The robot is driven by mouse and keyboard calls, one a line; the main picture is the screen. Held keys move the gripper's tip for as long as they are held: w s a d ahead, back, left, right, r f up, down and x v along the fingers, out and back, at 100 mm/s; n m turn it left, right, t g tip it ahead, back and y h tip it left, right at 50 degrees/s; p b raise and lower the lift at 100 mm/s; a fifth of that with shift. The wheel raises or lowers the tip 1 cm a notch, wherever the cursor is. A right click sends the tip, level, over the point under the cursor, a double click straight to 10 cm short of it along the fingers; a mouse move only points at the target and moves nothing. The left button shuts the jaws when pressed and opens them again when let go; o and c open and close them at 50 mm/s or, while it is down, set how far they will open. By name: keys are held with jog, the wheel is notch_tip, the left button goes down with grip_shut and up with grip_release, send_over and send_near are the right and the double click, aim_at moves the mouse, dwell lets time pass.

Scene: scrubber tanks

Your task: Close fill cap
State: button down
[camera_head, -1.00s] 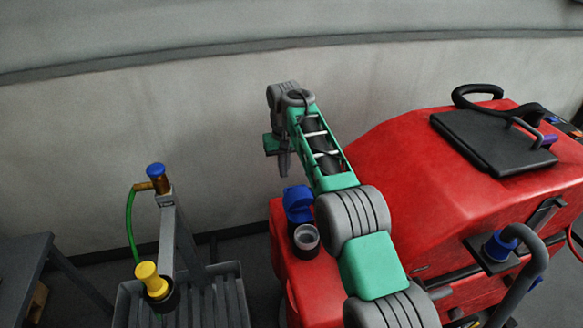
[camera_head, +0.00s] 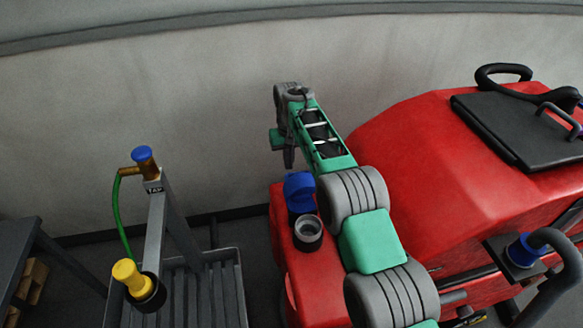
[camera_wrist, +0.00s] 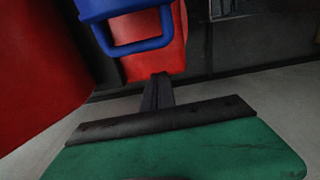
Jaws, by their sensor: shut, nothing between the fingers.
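The blue fill cap (camera_head: 299,188) stands open, tipped up behind the grey round filler neck (camera_head: 308,230) on the red machine's left end. The neck's opening is uncovered. My gripper (camera_head: 289,158) is beyond the cap, toward the wall, pointing down and apart from the cap in the head view. In the wrist view my gripper's fingers (camera_wrist: 160,78) are together with nothing between them. The blue cap with its loop handle (camera_wrist: 138,38) is ahead of the fingertips, near the top of that view. The filler neck is hidden there.
The red scrubber body (camera_head: 420,150) lies right of my arm, with a black lid (camera_head: 525,130) on top. At left stand a tap post (camera_head: 158,215) with a green hose, a yellow nozzle (camera_head: 130,275) and a grey slatted rack (camera_head: 195,290). The wall is behind.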

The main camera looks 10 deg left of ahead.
aim_at(301, 190)
jog(key=s, duration=0.1)
jog(key=s+d+r, duration=0.1)
jog(key=s, duration=0.1)
jog(key=shift+s+d+r, duration=0.1)
jog(key=shift+d+r, duration=0.2)
jog(key=shift+r, duration=0.1)
jog(key=shift+s+d+b, duration=0.1)
jog(key=shift+d+b, duration=0.05)
jog(key=shift+b, duration=0.4)
